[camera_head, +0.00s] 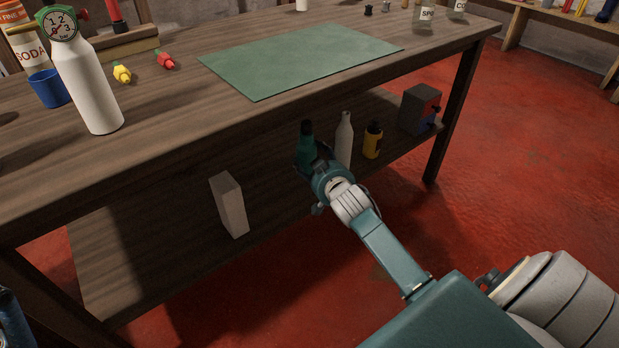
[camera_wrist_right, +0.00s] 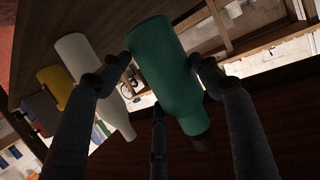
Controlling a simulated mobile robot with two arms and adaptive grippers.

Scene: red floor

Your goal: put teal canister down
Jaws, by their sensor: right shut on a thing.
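The teal canister (camera_head: 306,147) has a dark cap and is at the lower shelf (camera_head: 185,262) of the workbench, in the head view. My right gripper (camera_head: 314,165) is shut on it. In the right wrist view the canister (camera_wrist_right: 165,70) is between the fingers of the right gripper (camera_wrist_right: 160,75), cap towards the lower right of the picture. In the head view it looks upright. I cannot tell whether its base touches the shelf, because the gripper hides its lower part. My left gripper is not in view.
On the shelf, a white bottle (camera_head: 344,138), a yellow bottle (camera_head: 373,141) and a grey box (camera_head: 420,108) stand right of the canister. A white block (camera_head: 229,205) stands at the left, with bare shelf between. The tabletop (camera_head: 165,125) overhangs the shelf and carries a green mat (camera_head: 300,60).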

